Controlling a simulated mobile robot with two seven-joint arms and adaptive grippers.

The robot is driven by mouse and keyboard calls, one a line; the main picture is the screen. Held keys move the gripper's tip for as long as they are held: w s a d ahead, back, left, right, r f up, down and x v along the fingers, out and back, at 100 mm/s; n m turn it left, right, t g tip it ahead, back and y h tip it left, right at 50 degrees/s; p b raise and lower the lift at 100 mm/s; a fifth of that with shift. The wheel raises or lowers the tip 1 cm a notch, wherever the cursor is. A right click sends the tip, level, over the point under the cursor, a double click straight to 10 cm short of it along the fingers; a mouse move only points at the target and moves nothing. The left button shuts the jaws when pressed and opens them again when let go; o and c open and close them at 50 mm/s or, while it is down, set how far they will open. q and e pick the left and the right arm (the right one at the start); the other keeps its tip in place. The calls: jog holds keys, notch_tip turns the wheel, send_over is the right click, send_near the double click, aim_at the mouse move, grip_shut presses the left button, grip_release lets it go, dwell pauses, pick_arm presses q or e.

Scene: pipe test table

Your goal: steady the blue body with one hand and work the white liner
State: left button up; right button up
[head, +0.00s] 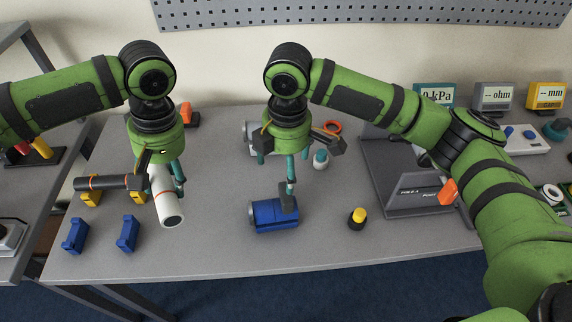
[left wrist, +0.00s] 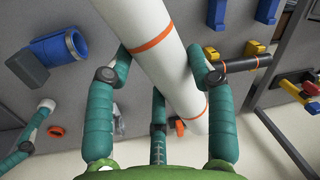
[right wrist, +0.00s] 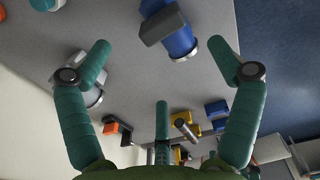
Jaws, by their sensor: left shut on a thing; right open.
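The blue body (head: 272,216) lies on its side near the table's front edge, with a dark grey block (head: 290,197) on top. The white liner (head: 166,198) is a white tube with orange bands, tilted with one end toward the front. My left gripper (head: 163,178) is shut on it; in the left wrist view the liner (left wrist: 170,50) runs between the fingers. My right gripper (head: 285,165) is open and empty above and behind the blue body. In the right wrist view the blue body (right wrist: 182,42) lies beyond the spread fingertips, apparently not touched.
A black tube (head: 105,182) with orange bands rests on yellow supports (head: 90,199) at left. Two blue supports (head: 75,235) stand in front, empty. A teal-capped bottle (head: 320,160) stands behind.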

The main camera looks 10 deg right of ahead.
aim_at(287, 201)
jog(key=shift+s+d+f, duration=0.1)
jog(key=shift+s+f, duration=0.15)
jog(key=shift+f, duration=0.35)
notch_tip(287, 201, down, 11)
jog(key=shift+f, duration=0.1)
jog(key=c, duration=1.5)
jog(key=shift+s, duration=0.1)
